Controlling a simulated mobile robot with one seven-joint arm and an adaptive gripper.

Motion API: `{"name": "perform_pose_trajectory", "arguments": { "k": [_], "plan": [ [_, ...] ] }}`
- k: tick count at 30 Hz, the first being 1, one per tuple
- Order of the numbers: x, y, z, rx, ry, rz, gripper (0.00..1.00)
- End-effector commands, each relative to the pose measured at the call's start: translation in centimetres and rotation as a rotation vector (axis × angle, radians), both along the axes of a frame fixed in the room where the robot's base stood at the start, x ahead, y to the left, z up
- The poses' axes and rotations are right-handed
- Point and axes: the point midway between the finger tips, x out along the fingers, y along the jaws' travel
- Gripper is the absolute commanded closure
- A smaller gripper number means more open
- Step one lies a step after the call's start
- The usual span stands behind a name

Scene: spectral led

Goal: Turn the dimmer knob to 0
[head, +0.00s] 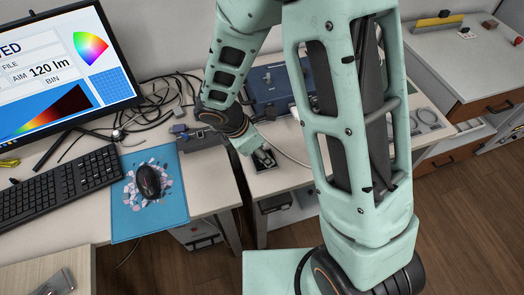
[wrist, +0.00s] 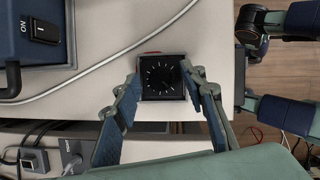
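The dimmer (wrist: 162,77) is a small dark square box with white tick marks in a ring on its face and a bit of red at its upper left edge. It sits on the pale table in the wrist view. Its knob is dark on dark, so I cannot read its setting. My gripper (wrist: 160,84) is open, with one finger to the left and one to the right of the dimmer. The fingertips are close to its sides; I cannot tell whether they touch.
A blue box with an ON switch (wrist: 45,31) stands left of the dimmer in the wrist view. A white cable (wrist: 105,65) runs between them. A monitor (head: 60,70), keyboard (head: 62,185) and mouse (head: 148,181) on a blue mat (head: 172,215) are at the left.

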Motion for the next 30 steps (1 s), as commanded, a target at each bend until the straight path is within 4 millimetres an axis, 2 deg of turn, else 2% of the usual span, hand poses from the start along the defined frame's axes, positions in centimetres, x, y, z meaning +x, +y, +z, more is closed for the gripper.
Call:
{"name": "perform_pose_trajectory", "arguments": {
  "k": [4, 8, 18, 21, 30],
  "plan": [
    [-0.1, 0.2, 0.6, 0.001, -0.001, -0.001, 0.61],
    [-0.3, 0.8, 2.3, 0.002, -0.004, 0.0, 0.61],
    [-1.6, 3.2, 8.6, 0.003, -0.005, 0.0, 0.61],
    [-1.9, 3.7, 9.9, 0.002, -0.004, 0.001, 0.61],
    [-2.2, 4.1, 11.1, 0.0, 0.0, 0.001, 0.61]
  ]
}}
